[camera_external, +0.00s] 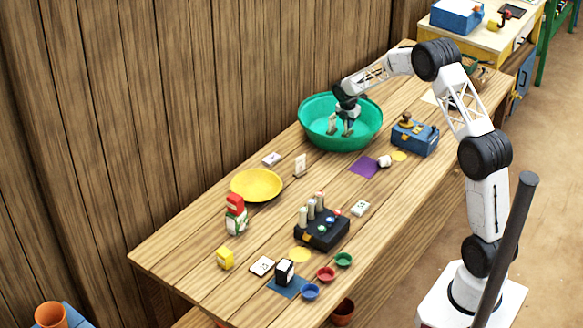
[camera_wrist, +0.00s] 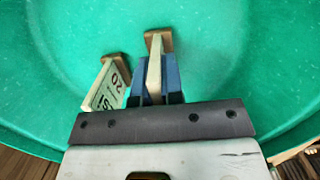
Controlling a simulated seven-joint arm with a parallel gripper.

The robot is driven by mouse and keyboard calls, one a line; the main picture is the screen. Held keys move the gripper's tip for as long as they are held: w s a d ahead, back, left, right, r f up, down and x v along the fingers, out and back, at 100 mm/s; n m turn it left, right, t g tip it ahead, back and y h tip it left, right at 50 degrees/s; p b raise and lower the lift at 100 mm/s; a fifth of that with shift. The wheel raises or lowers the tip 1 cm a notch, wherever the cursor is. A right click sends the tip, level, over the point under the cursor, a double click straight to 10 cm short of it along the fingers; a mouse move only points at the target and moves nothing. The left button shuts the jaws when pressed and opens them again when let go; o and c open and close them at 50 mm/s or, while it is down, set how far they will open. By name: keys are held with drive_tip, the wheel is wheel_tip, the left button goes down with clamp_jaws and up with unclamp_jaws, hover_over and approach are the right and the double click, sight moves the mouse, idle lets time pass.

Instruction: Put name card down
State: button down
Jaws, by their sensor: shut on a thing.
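My gripper (camera_external: 346,112) reaches down into the green basin (camera_external: 314,133) at the back of the table. In the wrist view its blue fingers (camera_wrist: 156,84) are shut on a name card (camera_wrist: 154,62), seen edge-on, a pale slab with a wooden foot. A second card (camera_wrist: 107,88) with dark characters on a pale green face and a similar wooden foot is tilted just left of the fingers. Both are against the basin's green inside (camera_wrist: 225,60). I cannot tell whether the held card touches the basin.
A small standing card (camera_external: 300,165) and a yellow dish (camera_external: 257,184) are left of the basin. A blue box (camera_external: 414,138) and a purple mat (camera_external: 362,166) are near its right side. Several small items crowd the table's near end. Bare wood shows between them.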

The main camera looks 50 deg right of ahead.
drive_tip(key=shift+f, duration=0.3)
drive_tip(key=c, duration=1.2)
unclamp_jaws()
drive_tip(key=shift+c, duration=0.2)
drive_tip(key=shift+r, duration=0.15)
drive_tip(key=r, duration=0.4)
drive_tip(key=a+r, duration=0.1)
drive_tip(key=r, duration=0.7)
drive_tip(key=shift+a, duration=0.4)
